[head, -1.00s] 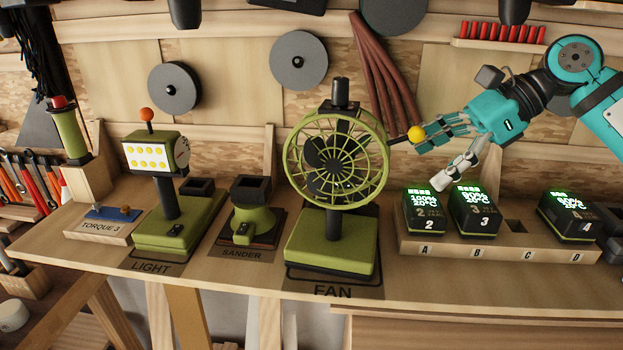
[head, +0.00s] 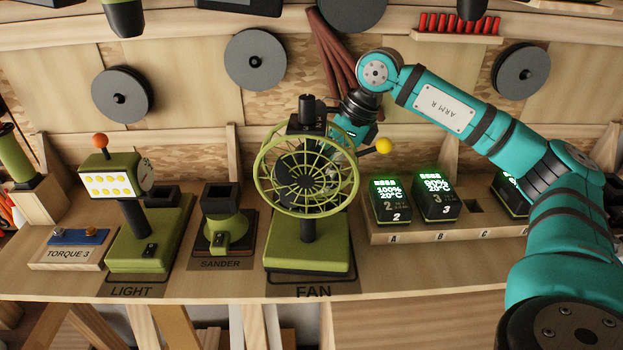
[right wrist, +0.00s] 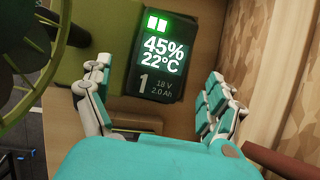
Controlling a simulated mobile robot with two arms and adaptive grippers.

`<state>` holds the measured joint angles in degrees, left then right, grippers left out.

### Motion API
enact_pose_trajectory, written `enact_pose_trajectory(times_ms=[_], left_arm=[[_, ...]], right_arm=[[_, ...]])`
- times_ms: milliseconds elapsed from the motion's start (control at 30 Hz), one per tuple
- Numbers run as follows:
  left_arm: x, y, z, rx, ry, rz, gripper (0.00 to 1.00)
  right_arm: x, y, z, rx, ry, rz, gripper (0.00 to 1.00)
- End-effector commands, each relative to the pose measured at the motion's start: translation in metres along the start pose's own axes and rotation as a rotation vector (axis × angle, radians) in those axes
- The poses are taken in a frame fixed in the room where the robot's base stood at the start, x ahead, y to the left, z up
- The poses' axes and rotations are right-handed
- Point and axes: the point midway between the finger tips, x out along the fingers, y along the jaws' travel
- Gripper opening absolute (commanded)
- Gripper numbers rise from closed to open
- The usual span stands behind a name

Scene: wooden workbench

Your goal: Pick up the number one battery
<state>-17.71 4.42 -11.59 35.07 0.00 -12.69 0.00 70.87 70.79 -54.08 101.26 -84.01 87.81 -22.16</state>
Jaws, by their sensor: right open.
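The number one battery (right wrist: 165,50) shows in the right wrist view as a dark block with a green-lit display reading 45% and 22°C. It sits against an olive-green part behind the fan (head: 309,258). I cannot make it out in the head view, where the fan blocks that spot. My right gripper (right wrist: 159,72) is open, with one finger towards each side of the battery and nothing held. In the head view my right gripper (head: 343,140) is behind the fan's upper right side, its fingers partly hidden by the cage. My left gripper is not in view.
Battery 2 (head: 389,202) and battery 3 (head: 436,200) stand in the charging rack (head: 410,233); another battery (head: 510,190) is partly behind my right arm. The sander (head: 226,228) and light (head: 142,250) stand left of the fan.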

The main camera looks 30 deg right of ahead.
Motion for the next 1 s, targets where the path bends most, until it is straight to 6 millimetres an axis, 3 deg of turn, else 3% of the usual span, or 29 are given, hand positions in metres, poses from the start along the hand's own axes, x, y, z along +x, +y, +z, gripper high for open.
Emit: enact_pose_trajectory(times_ms=[267,500,800,1000], left_arm=[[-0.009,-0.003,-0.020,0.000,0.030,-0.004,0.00],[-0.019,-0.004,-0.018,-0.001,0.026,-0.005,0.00],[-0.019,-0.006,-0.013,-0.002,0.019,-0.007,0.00],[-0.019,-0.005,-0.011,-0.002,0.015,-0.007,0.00]], right_arm=[[0.015,0.000,0.010,0.002,0.002,0.002,0.90],[0.048,0.000,0.009,0.002,0.002,0.001,0.90],[0.054,0.000,0.009,0.001,0.000,-0.001,0.90],[0.054,0.000,0.009,0.001,0.000,-0.001,0.64]])
